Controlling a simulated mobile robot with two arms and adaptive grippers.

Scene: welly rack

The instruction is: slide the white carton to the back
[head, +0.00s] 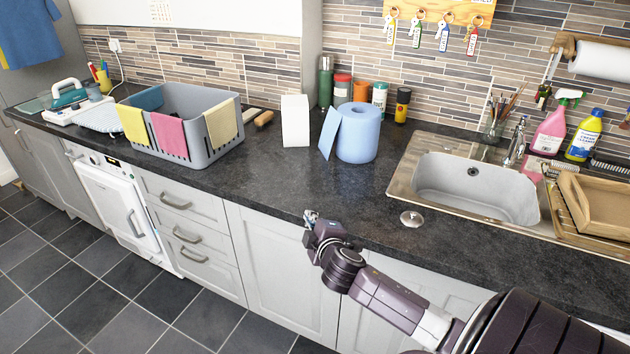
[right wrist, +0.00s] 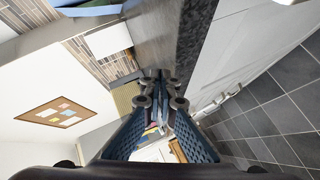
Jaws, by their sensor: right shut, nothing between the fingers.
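The white carton (head: 295,120) stands upright on the dark worktop (head: 300,182), left of the blue paper roll (head: 358,132) and in front of the tiled wall. My right gripper (head: 311,216) is at the worktop's front edge, in front of the carton and well apart from it. Its fingers are shut and empty. In the right wrist view the fingertips (right wrist: 161,80) are together, and the carton (right wrist: 108,40) shows as a pale block at upper left. My left gripper is not in view.
A grey crate (head: 190,143) with coloured cloths stands left of the carton. Jars and a green flask (head: 326,82) stand behind, near the wall. A sink (head: 475,185) is at right. A small round metal disc (head: 411,219) lies near the front. The worktop before the carton is clear.

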